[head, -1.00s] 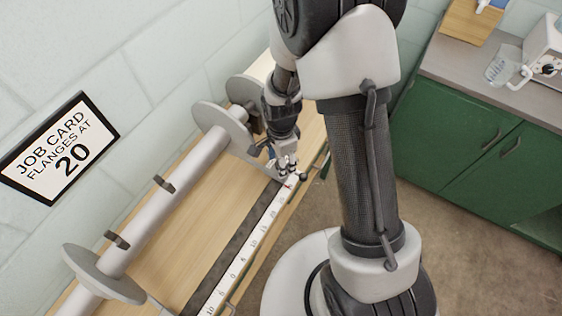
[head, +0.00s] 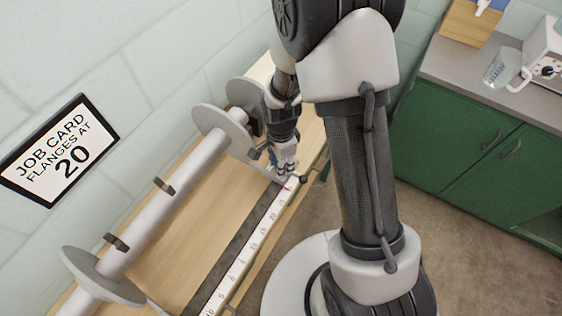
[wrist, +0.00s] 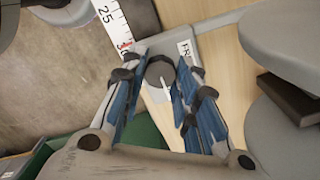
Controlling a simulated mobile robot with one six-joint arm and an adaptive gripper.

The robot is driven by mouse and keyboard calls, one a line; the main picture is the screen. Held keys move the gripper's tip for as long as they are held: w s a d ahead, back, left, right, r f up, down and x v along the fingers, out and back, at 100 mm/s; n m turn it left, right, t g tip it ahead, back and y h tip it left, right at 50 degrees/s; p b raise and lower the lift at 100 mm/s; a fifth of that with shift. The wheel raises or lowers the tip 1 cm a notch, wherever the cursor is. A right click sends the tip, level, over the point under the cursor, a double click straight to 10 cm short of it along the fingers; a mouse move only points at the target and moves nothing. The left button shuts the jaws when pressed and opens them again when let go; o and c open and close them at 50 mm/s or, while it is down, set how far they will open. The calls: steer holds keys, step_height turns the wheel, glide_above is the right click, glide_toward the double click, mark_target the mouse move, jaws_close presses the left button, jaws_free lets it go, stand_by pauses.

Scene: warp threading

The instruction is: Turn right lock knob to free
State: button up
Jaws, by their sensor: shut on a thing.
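The right lock knob (wrist: 160,70) is a dark round knob with a thin white pointer, seen in the wrist view on a grey plate (wrist: 212,42). My gripper (wrist: 161,68) is shut on it, with one blue-padded finger on each side. In the head view my gripper (head: 284,172) is at the far end of the white scale (head: 240,262). A white label (wrist: 188,53) beside the knob is partly covered; its first letters look like "FR". The pointer aims down in the wrist view, away from the label.
A roller with round grey flanges (head: 222,130) lies along the wall side of the wooden bench (head: 190,215). A job card (head: 60,150) reads "FLANGES AT 20". A green cabinet (head: 470,150) stands right, with bare floor before it.

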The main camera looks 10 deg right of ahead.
steer(key=shift+n, duration=0.3)
steer(key=n, duration=0.3)
steer(key=shift+n, duration=0.4)
steer(key=n+p, duration=0.1)
steer(key=n, duration=0.8)
steer(key=shift+n+p, duration=0.3)
steer(key=shift+n, duration=2)
steer(key=o, duration=1.1)
steer(key=shift+c, duration=0.2)
